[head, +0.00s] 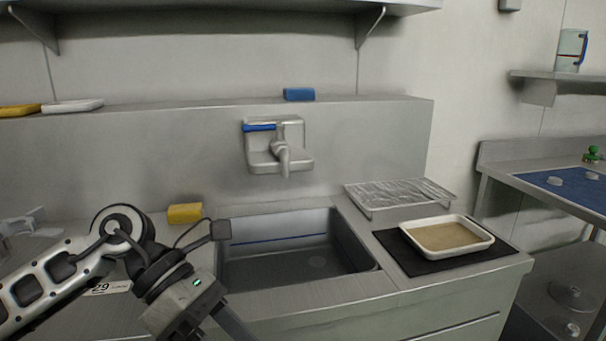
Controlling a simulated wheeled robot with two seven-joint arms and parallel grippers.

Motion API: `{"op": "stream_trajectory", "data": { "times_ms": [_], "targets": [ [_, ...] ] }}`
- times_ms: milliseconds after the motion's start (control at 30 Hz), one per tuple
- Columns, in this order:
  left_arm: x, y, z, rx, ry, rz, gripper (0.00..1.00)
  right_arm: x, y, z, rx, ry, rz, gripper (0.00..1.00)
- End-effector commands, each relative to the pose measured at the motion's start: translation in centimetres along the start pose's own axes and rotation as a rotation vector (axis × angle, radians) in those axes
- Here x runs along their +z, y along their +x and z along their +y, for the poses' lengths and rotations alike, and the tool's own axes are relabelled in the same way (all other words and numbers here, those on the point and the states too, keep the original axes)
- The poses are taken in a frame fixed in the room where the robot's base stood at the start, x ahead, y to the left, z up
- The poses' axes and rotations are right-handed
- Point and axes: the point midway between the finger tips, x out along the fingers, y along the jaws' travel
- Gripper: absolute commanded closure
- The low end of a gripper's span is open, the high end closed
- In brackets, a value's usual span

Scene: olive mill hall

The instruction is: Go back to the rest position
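My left arm comes in from the lower left and bends at the wrist over the counter left of the sink (285,270). My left gripper (228,322) points down and to the right, in front of the sink's front left corner. One dark finger part shows, and the rest is cut off by the bottom edge, so its opening cannot be seen. Nothing held is visible. My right arm and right gripper are not in view.
A yellow sponge (185,213) lies behind my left wrist. A wall tap (280,150) overhangs the sink. Right of the sink are a wire rack (398,194) and a white tray (425,224) on a black mat (400,250). A blue block (299,94) sits on the ledge.

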Motion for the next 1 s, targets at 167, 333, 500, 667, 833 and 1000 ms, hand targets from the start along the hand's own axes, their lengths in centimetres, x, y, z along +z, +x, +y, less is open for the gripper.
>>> {"op": "stream_trajectory", "data": {
  "times_ms": [167, 333, 500, 667, 833, 1000],
  "targets": [
    [6.2, 3.6, -4.2, -0.358, -0.265, -0.539, 0.33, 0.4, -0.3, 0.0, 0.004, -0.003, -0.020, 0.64],
    [8.9, 1.2, -2.6, -0.657, -0.732, -1.071, 0.33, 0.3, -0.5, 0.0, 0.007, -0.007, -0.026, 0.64],
    [3.9, -0.3, 3.8, -0.872, -1.358, -1.539, 0.33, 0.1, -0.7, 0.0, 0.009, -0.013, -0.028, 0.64],
    [-6.7, 3.2, 8.0, -0.970, -2.013, -1.862, 0.33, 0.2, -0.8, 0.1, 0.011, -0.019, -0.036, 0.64],
    [-16.0, 8.6, 7.3, 0.829, 2.168, 1.718, 0.33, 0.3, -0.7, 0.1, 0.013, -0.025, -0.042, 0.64],
    [-20.5, 11.7, 5.4, 0.693, 2.065, 1.505, 0.33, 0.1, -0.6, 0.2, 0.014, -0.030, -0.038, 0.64]
  ]
}}
